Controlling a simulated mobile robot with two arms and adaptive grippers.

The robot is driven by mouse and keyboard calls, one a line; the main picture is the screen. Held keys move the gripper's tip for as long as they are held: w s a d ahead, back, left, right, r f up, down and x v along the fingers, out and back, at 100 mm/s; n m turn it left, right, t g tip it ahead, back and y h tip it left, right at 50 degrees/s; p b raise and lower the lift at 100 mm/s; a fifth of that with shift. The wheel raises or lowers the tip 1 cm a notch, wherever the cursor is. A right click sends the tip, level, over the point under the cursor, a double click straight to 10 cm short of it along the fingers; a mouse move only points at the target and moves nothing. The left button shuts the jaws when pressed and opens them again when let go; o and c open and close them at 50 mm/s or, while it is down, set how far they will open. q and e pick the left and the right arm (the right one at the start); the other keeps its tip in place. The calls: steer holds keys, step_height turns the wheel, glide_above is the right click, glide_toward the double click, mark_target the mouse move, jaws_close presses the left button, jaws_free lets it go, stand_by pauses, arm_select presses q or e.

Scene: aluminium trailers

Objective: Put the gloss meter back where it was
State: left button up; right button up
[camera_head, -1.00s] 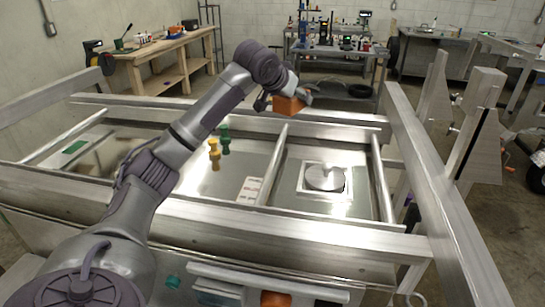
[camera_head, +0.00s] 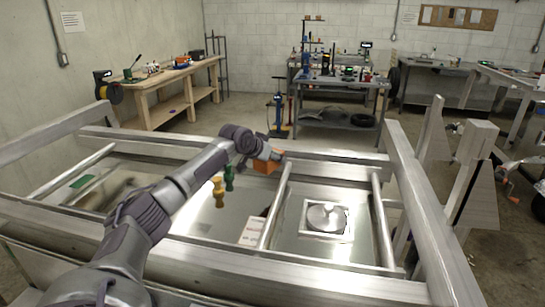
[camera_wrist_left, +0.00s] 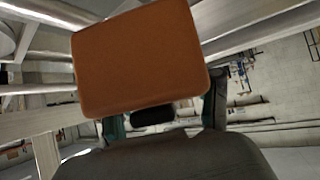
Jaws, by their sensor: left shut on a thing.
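The gloss meter, seen as an orange box (camera_head: 265,168), is in my left gripper (camera_head: 270,158) near the trailer's far rail in the head view. In the left wrist view the orange box (camera_wrist_left: 140,58) fills the upper middle, tilted a little, between the fingers of my left gripper (camera_wrist_left: 165,112). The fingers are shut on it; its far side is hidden. I cannot tell whether the box touches the panel or rail below it. My right gripper is not in view.
The aluminium trailer frame (camera_head: 255,245) has raised rails around its panels. Yellow (camera_head: 218,190) and green (camera_head: 229,177) pieces stand near my left arm. A white-red card (camera_head: 252,230) lies by the middle crossbar. A round metal disc (camera_head: 326,217) sits on the right panel.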

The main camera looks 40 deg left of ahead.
arm_select(q)
steer(key=shift+f, duration=0.55)
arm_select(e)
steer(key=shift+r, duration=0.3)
arm_select(q)
steer(key=shift+f, duration=0.1)
